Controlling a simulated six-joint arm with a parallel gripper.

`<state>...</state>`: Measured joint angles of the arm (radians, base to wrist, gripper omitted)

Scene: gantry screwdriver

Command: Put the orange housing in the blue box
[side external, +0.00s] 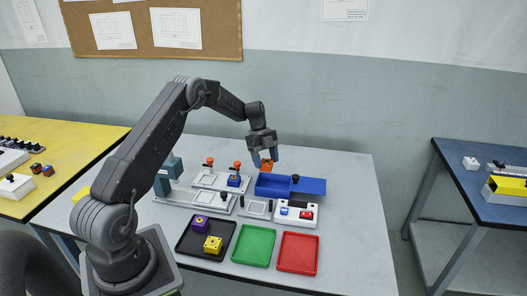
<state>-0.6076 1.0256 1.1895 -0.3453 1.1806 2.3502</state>
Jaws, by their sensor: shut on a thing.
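My gripper (265,157) points down at the back of the table. It is shut on the orange housing (266,167), which shows between and just below the fingertips. The blue box (273,190) stands just in front and to the right of the housing in the picture. A blue panel with a dark knob (295,179) extends from the box to the right. The left part of the box looks open at the top. I cannot tell whether the housing is clear of the table or touches the box.
A black tray (187,248) holds a purple and a yellow housing. A green tray (254,246) and a red tray (298,253) are empty. A white button box (296,215) stands in front of the blue box. Grey fixtures with orange-topped clamps (237,166) are to the left.

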